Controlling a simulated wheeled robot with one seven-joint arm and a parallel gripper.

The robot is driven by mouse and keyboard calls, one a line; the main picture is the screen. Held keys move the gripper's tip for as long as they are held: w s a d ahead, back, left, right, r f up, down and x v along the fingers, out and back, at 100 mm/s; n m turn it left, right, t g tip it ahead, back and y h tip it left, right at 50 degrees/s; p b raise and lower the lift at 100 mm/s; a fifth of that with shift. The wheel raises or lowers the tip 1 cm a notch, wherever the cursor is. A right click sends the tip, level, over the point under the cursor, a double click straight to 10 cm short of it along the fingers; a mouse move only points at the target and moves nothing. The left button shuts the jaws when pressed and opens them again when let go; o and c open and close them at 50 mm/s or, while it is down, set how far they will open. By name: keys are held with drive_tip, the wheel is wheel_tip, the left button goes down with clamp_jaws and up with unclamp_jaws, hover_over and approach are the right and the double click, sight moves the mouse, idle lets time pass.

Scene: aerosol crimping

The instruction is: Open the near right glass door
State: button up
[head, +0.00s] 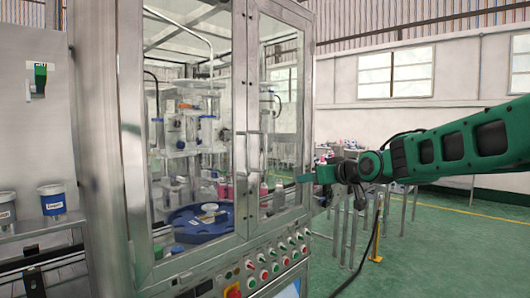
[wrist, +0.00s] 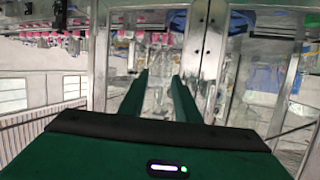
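The near right glass door (head: 281,120) is a tall metal-framed pane on the cabinet's right side and looks closed. The left glass door (head: 190,110) also looks closed. My gripper (head: 303,178) comes in from the right, its green fingers pointing left by the right door's outer frame. In the wrist view, the two fingers of my gripper (wrist: 159,80) are apart with nothing seen between them. They point at the glass between two metal uprights.
A control panel (head: 277,262) with red and green buttons lies below the doors. A blue round table (head: 190,226) is inside the cabinet. A labelled tub (head: 53,200) stands on the shelf at left. Tables stand behind my arm; green floor (head: 440,250) is clear at right.

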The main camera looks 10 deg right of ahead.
sight(266, 148)
drive_tip(key=w+a+r+n+t+y, duration=0.2)
drive_tip(key=w+a+r+y, duration=0.25)
drive_tip(key=a+r, duration=0.35)
drive_tip(key=shift+h, duration=0.45)
drive_tip(key=x, duration=1)
drive_tip(key=shift+w+d, duration=0.2)
drive_tip(key=shift+w, duration=0.15)
drive_tip(key=shift+r, duration=0.1)
clamp_jaws()
